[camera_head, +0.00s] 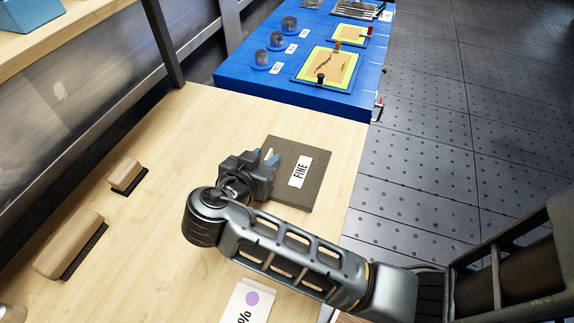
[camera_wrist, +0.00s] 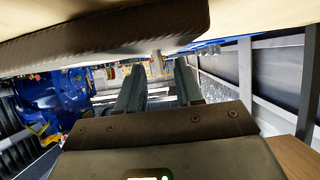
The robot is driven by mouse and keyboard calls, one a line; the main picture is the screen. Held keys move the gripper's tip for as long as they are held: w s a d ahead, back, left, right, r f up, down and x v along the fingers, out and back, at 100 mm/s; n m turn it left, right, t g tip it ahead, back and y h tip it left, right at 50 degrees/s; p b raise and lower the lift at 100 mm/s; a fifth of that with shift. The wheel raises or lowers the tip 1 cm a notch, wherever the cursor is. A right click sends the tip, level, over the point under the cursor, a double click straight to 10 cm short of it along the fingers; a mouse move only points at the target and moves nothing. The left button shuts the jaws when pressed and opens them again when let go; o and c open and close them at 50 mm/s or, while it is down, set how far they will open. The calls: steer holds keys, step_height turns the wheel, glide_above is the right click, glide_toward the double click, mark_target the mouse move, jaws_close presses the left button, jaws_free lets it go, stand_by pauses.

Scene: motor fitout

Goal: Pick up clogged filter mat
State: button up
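A square grey-brown mat (camera_head: 316,189) with a white label reading "FINE" lies flat on the wooden table near its right edge. It is the only mat of this kind that I can make out, and whether it is clogged cannot be told. My gripper (camera_head: 271,157) is over the mat's upper left part in the head view, low and pointing sideways. In the wrist view, my gripper's two fingers (camera_wrist: 159,68) stand apart with background visible between them. A dark textured edge (camera_wrist: 100,32), probably the mat, crosses the top left there. My gripper hides part of the mat's left side.
Two wooden-handled brushes (camera_head: 125,174) (camera_head: 69,243) lie on the table's left. A white card with a purple dot (camera_head: 243,305) lies in front. A blue table (camera_head: 233,80) beyond holds round pots and yellow-framed panels. The table's middle left is clear.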

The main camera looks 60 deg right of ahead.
steer(key=shift+d+f, duration=0.25)
steer(key=shift+d, duration=0.25)
jaws_close()
